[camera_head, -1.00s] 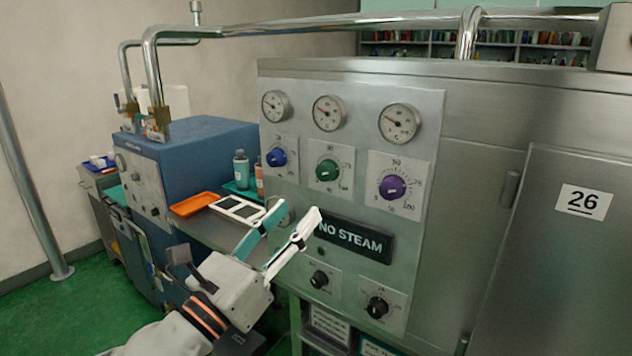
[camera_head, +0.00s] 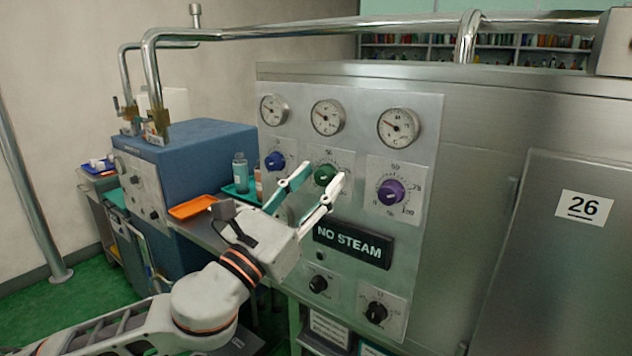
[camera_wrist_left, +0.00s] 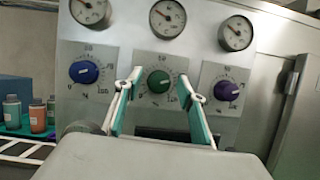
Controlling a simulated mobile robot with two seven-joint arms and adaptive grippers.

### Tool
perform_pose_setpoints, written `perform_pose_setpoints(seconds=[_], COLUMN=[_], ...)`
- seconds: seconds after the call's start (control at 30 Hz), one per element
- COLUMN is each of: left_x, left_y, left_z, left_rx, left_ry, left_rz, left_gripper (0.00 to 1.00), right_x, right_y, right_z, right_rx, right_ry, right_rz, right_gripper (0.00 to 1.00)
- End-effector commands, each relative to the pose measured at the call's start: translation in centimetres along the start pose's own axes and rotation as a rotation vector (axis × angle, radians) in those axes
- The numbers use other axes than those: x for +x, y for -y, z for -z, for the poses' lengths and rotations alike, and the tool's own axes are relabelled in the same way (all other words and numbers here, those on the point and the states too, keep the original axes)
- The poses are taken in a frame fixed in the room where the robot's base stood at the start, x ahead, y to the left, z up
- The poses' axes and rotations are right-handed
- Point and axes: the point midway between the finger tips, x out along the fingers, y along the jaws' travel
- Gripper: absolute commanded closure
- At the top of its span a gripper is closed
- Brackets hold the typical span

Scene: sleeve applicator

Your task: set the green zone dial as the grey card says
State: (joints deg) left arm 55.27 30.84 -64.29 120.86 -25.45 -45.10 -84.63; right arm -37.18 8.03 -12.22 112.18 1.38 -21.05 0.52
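The green zone dial (camera_head: 325,174) is the middle of three dials on the steel panel, between a blue dial (camera_head: 275,161) and a purple dial (camera_head: 391,192). My left gripper (camera_head: 318,178) is open, its two fingers pointing at the panel on either side of the green dial. In the left wrist view the green dial (camera_wrist_left: 158,82) shows between the open fingertips (camera_wrist_left: 159,80), with its white mark pointing right. I cannot tell whether the fingers touch it. I cannot make out the grey card in these views. My right gripper is not in view.
Three gauges (camera_head: 327,117) sit above the dials. A NO STEAM sign (camera_head: 352,245) and two black knobs (camera_head: 376,312) are below. An orange tray (camera_head: 193,207) and bottles (camera_head: 240,172) stand left of the panel, near a blue machine (camera_head: 200,150).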

Motion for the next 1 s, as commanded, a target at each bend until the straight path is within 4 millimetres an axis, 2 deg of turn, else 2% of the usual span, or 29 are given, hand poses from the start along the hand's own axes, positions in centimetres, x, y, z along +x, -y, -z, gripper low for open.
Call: perform_pose_setpoints(seconds=[0.13,0.17,0.3,0.67,1.0], left_x=[0.0,0.0,0.0,0.0,0.1], left_y=[0.0,0.0,0.0,0.1,0.2], left_z=[0.0,0.0,0.0,-0.1,-0.4], left_rx=[-0.001,-0.001,-0.001,-0.030,-0.223], left_ry=[0.000,0.000,0.000,0.000,0.000], left_rz=[0.000,0.000,0.001,-0.011,-0.091], left_gripper=[0.60,0.63,0.99,0.99,0.99], right_x=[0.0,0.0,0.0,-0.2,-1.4], right_y=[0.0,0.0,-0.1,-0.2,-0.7], right_z=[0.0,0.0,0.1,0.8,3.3], right_rx=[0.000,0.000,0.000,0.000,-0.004], right_ry=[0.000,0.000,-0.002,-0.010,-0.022], right_rz=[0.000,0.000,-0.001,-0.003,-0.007], right_gripper=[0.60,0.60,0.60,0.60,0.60])
